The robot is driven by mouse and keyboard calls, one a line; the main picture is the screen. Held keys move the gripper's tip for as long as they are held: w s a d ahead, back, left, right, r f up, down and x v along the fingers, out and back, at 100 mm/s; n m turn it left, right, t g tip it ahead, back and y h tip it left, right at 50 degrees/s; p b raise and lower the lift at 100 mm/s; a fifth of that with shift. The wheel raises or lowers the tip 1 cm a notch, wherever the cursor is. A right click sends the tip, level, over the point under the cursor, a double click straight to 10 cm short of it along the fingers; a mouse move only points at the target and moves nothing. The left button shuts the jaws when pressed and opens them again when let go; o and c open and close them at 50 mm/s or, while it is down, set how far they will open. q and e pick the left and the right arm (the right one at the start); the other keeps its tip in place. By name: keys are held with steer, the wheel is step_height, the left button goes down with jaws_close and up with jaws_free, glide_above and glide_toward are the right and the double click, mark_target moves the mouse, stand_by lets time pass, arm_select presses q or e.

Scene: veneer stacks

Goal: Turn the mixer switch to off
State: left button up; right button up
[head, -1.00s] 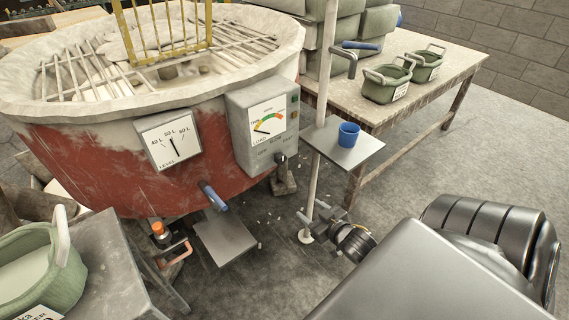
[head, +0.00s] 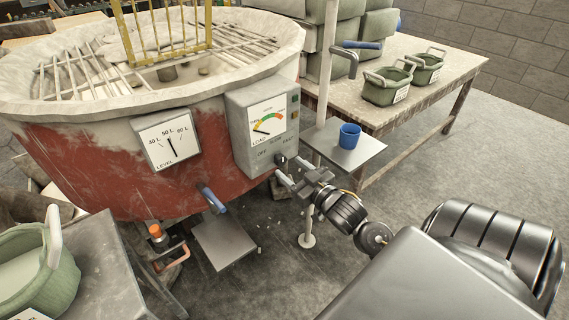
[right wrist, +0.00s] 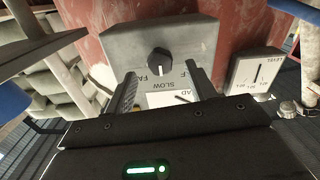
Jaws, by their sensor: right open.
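The mixer switch is a black knob (head: 280,160) low on the grey control box (head: 244,148) on the red mixer's side. In the right wrist view the knob (right wrist: 160,62) has a white mark pointing at the SLOW label, between FAST and OFF. My right gripper (head: 289,172) is open and empty, just in front of and below the knob in the head view. In the right wrist view its two fingers (right wrist: 164,92) are spread to either side of the knob's line, apparently short of it. My left gripper is not in view.
A thin pole with a small shelf (head: 358,158) and blue cup (head: 349,135) stands right of the box. A level gauge (head: 166,140) and blue-handled outlet (head: 213,200) are to its left. A table (head: 440,85) holds green tubs. Floor at the right is open.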

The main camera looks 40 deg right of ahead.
mark_target(283, 162)
steer(key=shift+w, duration=1.75)
steer(key=c, duration=1)
steer(key=shift+o, duration=0.2)
steer(key=n+p, duration=0.4)
steer(key=n, duration=0.3)
steer(key=shift+r, duration=0.1)
steer(key=shift+n, duration=0.3)
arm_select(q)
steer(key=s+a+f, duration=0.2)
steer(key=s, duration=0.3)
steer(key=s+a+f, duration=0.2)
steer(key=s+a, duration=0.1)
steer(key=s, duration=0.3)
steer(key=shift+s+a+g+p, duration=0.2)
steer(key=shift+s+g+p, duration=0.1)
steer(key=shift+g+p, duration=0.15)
arm_select(e)
steer(key=shift+n, duration=0.7)
